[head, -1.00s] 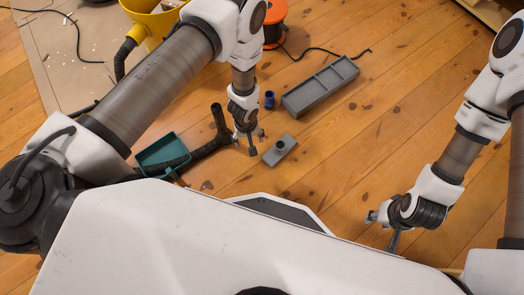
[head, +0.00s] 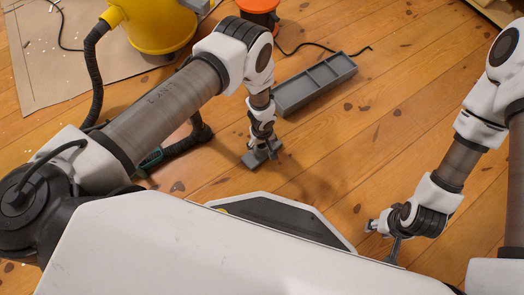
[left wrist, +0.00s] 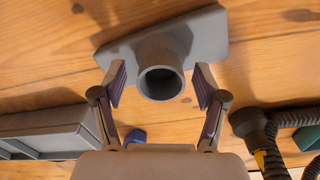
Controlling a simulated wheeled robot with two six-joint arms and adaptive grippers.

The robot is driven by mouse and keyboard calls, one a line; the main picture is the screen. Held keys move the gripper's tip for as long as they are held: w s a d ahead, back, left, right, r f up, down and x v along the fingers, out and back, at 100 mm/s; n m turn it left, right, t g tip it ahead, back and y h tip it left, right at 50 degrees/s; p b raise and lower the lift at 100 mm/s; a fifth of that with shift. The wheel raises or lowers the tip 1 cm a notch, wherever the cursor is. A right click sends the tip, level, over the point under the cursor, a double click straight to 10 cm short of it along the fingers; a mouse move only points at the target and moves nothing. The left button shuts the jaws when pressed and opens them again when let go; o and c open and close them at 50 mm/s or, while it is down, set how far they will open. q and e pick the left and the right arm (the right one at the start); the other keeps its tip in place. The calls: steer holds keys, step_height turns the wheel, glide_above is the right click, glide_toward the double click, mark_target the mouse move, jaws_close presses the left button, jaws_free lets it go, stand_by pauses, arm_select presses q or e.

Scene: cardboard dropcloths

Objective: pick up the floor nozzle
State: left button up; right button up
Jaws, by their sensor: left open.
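The grey floor nozzle (left wrist: 205,40) lies on the wooden floor, a flat plate with a round hollow neck (left wrist: 160,78). In the head view the nozzle (head: 252,161) is partly hidden under my left gripper (head: 265,147). In the left wrist view my left gripper (left wrist: 160,73) is open, with one fingertip on each side of the neck. Gaps show between the fingertips and the neck in that view. My right gripper (head: 384,236) is off to the right above bare floor, its fingers apart and empty.
A grey compartment tray (head: 318,94) lies just behind the nozzle. A blue piece (left wrist: 135,136) and a black hose (left wrist: 249,124) are near it. A teal dustpan (head: 151,159) is partly behind my left arm. A yellow vacuum (head: 150,35) and orange spool (head: 260,17) stand farther back.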

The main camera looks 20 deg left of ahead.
arm_select(q)
jaws_close()
steer(key=shift+r, duration=0.1)
